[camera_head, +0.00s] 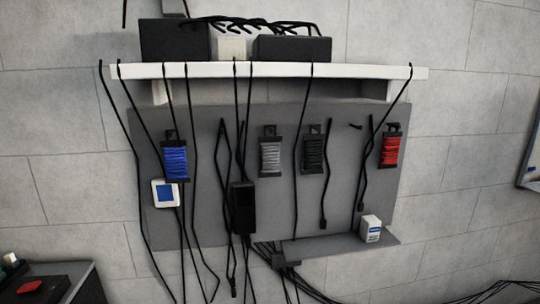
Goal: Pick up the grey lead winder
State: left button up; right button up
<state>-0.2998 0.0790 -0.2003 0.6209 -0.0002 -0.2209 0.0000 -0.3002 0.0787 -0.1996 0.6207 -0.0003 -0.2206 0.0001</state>
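The grey lead winder (270,156) hangs on the dark grey wall panel, a little right of the panel's middle. It is a light grey wound bundle on a dark frame, upright. A blue winder (175,161) hangs to its left, a black winder (314,155) close to its right, and a red winder (390,150) at the far right. Neither of my grippers shows in the head view.
Black cables hang from the white shelf (270,70) in front of the panel (210,130). Black boxes (291,49) stand on the shelf. A black device (243,207) hangs below left of the grey winder. A white box (371,228) stands on a small ledge (325,250).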

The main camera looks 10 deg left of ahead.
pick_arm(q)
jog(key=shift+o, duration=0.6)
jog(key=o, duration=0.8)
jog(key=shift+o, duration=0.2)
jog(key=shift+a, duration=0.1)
